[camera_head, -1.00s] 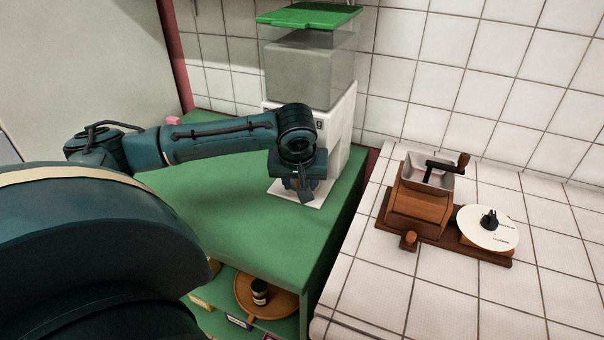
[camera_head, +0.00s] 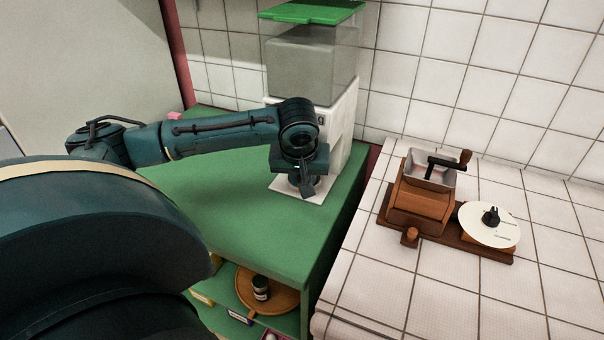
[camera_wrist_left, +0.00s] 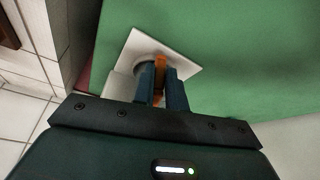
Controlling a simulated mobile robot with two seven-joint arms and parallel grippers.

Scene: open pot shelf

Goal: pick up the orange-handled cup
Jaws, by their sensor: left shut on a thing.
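The orange handle (camera_wrist_left: 160,64) of the cup shows in the left wrist view between the two dark fingers of my left gripper (camera_wrist_left: 162,75). The gripper is shut on this handle. A grey rounded part of the cup (camera_wrist_left: 142,68) shows just left of the fingers, over the white base plate (camera_wrist_left: 150,44) of the dispenser. In the head view my left gripper (camera_head: 306,187) is at the dispenser's front, over that plate, and mostly hides the cup. I cannot tell whether the cup touches the plate. My right gripper is not in view.
The tall dispenser (camera_head: 312,68) with a green lid stands behind the gripper on the green shelf top (camera_head: 235,205). A wooden grinder (camera_head: 420,203) stands on the white tiled counter at right. A round wooden tray (camera_head: 288,300) sits on the lower shelf. The green top's front is clear.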

